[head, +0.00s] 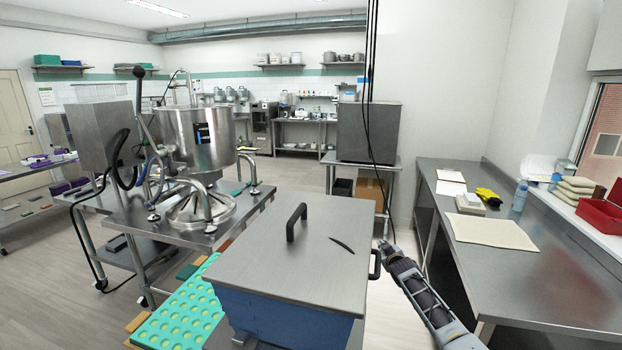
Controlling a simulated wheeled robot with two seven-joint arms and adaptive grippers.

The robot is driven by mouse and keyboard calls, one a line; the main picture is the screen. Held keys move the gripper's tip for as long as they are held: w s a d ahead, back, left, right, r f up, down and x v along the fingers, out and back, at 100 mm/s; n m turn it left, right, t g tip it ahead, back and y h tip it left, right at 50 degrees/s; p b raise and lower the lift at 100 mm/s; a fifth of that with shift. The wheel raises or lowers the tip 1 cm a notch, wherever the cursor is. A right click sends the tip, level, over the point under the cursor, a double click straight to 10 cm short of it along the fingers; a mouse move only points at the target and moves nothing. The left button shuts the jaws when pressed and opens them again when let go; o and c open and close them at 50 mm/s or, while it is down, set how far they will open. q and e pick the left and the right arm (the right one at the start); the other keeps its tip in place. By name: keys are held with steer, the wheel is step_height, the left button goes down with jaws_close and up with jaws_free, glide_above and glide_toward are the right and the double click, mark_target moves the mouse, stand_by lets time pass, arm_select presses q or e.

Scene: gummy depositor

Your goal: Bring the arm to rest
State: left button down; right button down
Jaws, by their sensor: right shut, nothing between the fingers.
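My right arm (425,300) comes in from the lower right and reaches up and forward. Its gripper (382,243) is shut and empty, just right of the blue box with the steel lid (290,255), near the black handle on the box's right side. I cannot tell whether it touches the box. My left gripper is not in view.
A steel depositor with a hopper (195,135) stands on a wheeled table at the left. A green mould tray (180,318) lies left of the box. A steel counter (440,185) with papers and yellow gloves (488,196) runs along the right. Floor shows between.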

steer(key=s+f+m+g, duration=0.1)
steer(key=s+f, duration=0.4)
steer(key=f, duration=0.3)
steer(key=s+f+g, duration=0.1)
steer(key=s+f, duration=0.3)
steer(key=f, duration=0.4)
steer(key=s+f+m+g, duration=0.1)
steer(key=s+f+g, duration=0.1)
steer(key=s+f, duration=0.5)
steer(key=s+f+g, duration=0.3)
steer(key=s+f, duration=1.4)
steer(key=f, duration=0.3)
steer(key=s+f+g, duration=0.1)
steer(key=s+f, duration=0.3)
steer(key=s, duration=0.4)
steer(key=s+a+f+m+g, duration=0.1)
steer(key=s+f, duration=0.3)
steer(key=s, duration=0.4)
steer(key=s+f+g, duration=0.1)
steer(key=s+f, duration=0.4)
steer(key=s, duration=0.3)
steer(key=s+f+g, duration=0.1)
steer(key=s+f, duration=0.1)
steer(key=s, duration=1.1)
steer(key=s+a+f+g, duration=0.1)
steer(key=s+f+g, duration=0.1)
steer(key=s, duration=1.2)
steer(key=shift+s+a+f+g, duration=0.15)
steer(key=shift+s+f+g, duration=0.1)
steer(key=shift+f+g, duration=0.05)
